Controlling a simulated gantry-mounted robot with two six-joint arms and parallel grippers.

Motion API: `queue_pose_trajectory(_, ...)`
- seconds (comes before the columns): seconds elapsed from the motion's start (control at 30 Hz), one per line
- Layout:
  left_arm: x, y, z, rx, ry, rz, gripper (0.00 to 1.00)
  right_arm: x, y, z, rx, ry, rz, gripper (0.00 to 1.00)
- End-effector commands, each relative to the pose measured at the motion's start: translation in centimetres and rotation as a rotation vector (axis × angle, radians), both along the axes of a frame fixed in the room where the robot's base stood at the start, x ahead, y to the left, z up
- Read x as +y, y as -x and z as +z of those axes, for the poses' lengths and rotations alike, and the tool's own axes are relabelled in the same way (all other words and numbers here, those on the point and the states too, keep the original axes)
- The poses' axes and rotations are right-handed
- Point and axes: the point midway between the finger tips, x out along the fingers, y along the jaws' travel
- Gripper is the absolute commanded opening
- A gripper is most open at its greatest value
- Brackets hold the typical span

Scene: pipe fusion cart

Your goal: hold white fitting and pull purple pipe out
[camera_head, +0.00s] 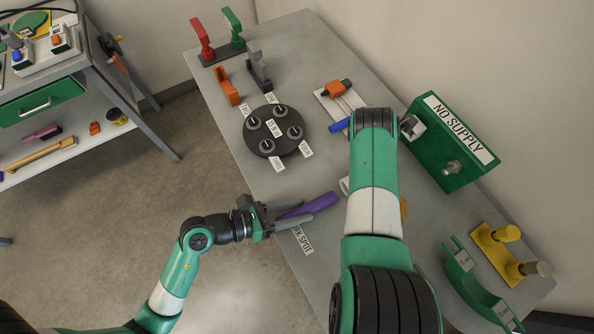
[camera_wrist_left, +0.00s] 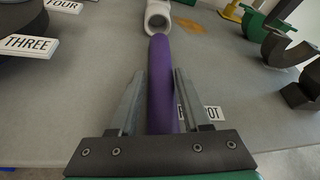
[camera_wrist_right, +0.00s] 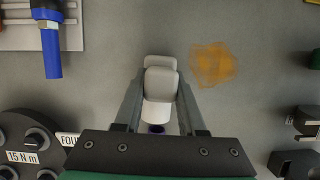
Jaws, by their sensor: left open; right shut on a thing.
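The purple pipe (camera_head: 309,206) lies at the front edge of the table, pointing toward the white fitting (camera_head: 344,186). My left gripper (camera_head: 318,205) is open, with one finger on each side of the pipe, as the left wrist view (camera_wrist_left: 160,85) shows. In the right wrist view, my right gripper (camera_wrist_right: 161,90) is shut on the white fitting (camera_wrist_right: 160,84). A dark purple end shows at the fitting's near opening. In the head view my right arm hides the right gripper and part of the fitting.
A round black stand (camera_head: 273,147) with numbered pegs is left of the fitting. A blue-handled tool (camera_wrist_right: 53,55) lies on a white board behind. A green NO SUPPLY box (camera_head: 450,150) and a yellow stand (camera_head: 494,240) are to the right. An orange stain (camera_wrist_right: 212,64) marks the table.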

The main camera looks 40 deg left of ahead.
Motion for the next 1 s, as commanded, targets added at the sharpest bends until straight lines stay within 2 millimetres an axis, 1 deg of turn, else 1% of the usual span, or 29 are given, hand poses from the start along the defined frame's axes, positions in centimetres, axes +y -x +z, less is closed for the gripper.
queue_pose_trajectory(0.03,0.2,0.0,-0.5,0.009,-0.008,0.007,0.71,-0.1,0.1,-0.3,0.006,0.003,-0.001,0.00)
queue_pose_trajectory(0.33,0.3,0.1,-0.6,0.012,-0.007,0.008,0.71,-0.1,0.1,-0.4,0.005,0.003,-0.002,0.00)
queue_pose_trajectory(0.43,0.6,0.4,-0.5,0.013,-0.007,0.011,0.71,-0.2,0.1,-0.4,0.005,0.003,-0.002,0.00)
queue_pose_trajectory(0.57,1.4,1.8,0.1,0.012,-0.005,0.013,0.71,-0.1,0.1,-0.3,0.004,0.003,-0.002,0.00)
queue_pose_trajectory(0.8,3.3,4.8,1.9,0.007,-0.001,0.011,0.71,-0.1,0.1,-0.3,0.005,0.002,0.000,0.00)
queue_pose_trajectory(1.0,3.9,6.1,2.6,0.001,0.001,0.005,0.71,-0.1,0.1,-0.3,0.005,0.002,0.000,0.00)
